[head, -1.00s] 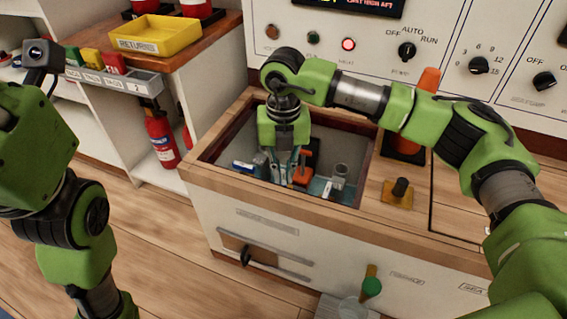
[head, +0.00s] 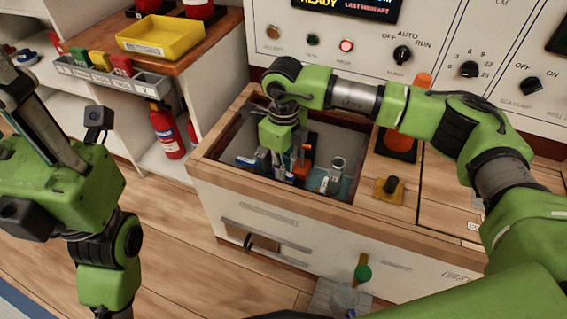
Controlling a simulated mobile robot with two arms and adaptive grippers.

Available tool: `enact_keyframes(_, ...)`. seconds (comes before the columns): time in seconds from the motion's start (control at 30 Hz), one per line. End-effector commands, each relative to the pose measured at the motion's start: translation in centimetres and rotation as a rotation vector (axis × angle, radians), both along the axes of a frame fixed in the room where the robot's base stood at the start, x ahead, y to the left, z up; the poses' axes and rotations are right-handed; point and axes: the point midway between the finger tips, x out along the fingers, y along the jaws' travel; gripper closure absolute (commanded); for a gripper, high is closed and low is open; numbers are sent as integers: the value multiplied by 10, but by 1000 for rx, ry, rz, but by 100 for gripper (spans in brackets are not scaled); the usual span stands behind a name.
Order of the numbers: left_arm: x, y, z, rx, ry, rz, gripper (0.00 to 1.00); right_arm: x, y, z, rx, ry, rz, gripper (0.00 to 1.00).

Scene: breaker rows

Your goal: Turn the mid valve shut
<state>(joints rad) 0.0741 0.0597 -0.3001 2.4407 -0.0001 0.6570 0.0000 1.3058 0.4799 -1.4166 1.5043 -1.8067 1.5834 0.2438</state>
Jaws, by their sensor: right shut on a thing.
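My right gripper (head: 278,165) reaches down into the recessed bin in the counter. It is shut on a small item, mostly hidden by the gripper itself, so I cannot tell what it is. An orange-red piece (head: 303,163) stands just right of the fingers. A green round knob with a yellow bar (head: 362,270) is on the cabinet front, clear of both grippers. I cannot tell which part is the mid valve. My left gripper (head: 38,115) is at the far left, away from the counter, and its opening is unclear.
The bin's wooden rim (head: 290,198) surrounds the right gripper. A clear cylinder (head: 337,165) stands in the bin. A black knob on a yellow plate (head: 390,187) is on the counter to the right. A fire extinguisher (head: 166,130) and a yellow tray (head: 160,36) are left.

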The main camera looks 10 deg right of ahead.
Motion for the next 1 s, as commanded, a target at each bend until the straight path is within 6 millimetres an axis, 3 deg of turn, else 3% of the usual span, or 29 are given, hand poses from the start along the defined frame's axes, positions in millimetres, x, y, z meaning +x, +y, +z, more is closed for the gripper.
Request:
enact_keyframes(0.4, 2, 1, -3, -1, 23, -1, 74, -1, 0, -1, -1, 3, 203, 100)
enact_keyframes(0.97, 4, 0, -6, -1, 35, -2, 74, -1, 0, -1, -2, 3, 235, 100)
enact_keyframes(1.0, 4, 0, -6, -1, 35, -2, 74, -1, 0, -1, -2, 3, 235, 88)
